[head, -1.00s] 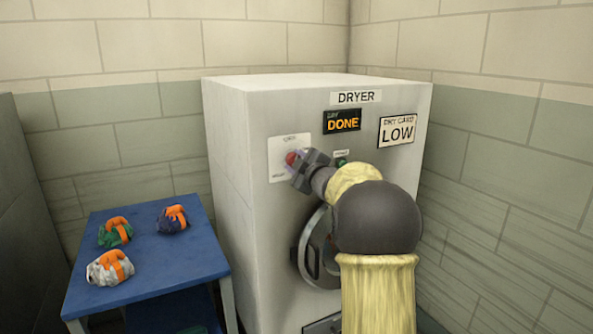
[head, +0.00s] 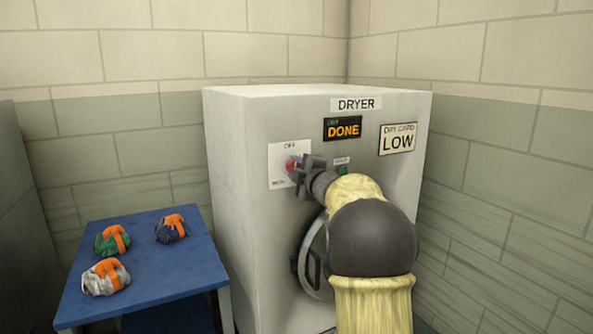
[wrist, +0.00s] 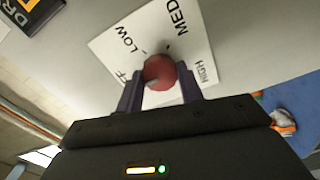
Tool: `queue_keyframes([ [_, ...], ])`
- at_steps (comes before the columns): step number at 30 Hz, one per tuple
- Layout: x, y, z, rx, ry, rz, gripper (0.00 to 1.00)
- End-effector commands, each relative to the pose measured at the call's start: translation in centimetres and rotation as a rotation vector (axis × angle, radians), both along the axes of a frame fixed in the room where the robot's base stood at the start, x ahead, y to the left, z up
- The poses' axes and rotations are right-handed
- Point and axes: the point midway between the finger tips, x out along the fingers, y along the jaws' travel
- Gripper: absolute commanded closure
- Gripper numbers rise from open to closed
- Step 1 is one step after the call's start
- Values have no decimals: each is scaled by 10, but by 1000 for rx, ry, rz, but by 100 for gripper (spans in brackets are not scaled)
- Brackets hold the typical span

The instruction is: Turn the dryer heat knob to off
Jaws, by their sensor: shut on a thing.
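The red heat knob (wrist: 159,70) sits on a white dial plate (wrist: 112,42) marked LOW, MED and HIGH, with a partly hidden label ending in FF. In the head view the knob (head: 291,165) is on the upper left of the dryer front (head: 245,200). My gripper (wrist: 158,88) is shut on the knob, one dark finger on each side. A small pale mark shows low on the knob's left side, but I cannot tell which setting it marks. In the head view my gripper (head: 298,167) covers part of the knob and plate.
A blue table (head: 190,272) at left holds three bundled bags with orange straps. The dryer's round door (head: 311,262) is below my arm. A DONE display (head: 342,128) and a LOW card (head: 398,139) are above right. A green button (head: 342,170) is close to my gripper.

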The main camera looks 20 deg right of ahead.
Motion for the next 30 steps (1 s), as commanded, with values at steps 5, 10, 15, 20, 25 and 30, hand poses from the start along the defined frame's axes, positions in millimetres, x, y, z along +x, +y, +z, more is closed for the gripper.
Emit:
queue_keyframes([
  [5,0,-1,1,-2,-1,-1,42],
  [10,0,-1,0,-1,-1,-1,41],
  [15,-2,0,0,0,-1,0,41],
  [20,-14,-1,0,0,0,-2,41],
  [25,-40,-2,0,1,0,-2,41],
  [30,-73,-3,1,-1,-1,-3,41],
])
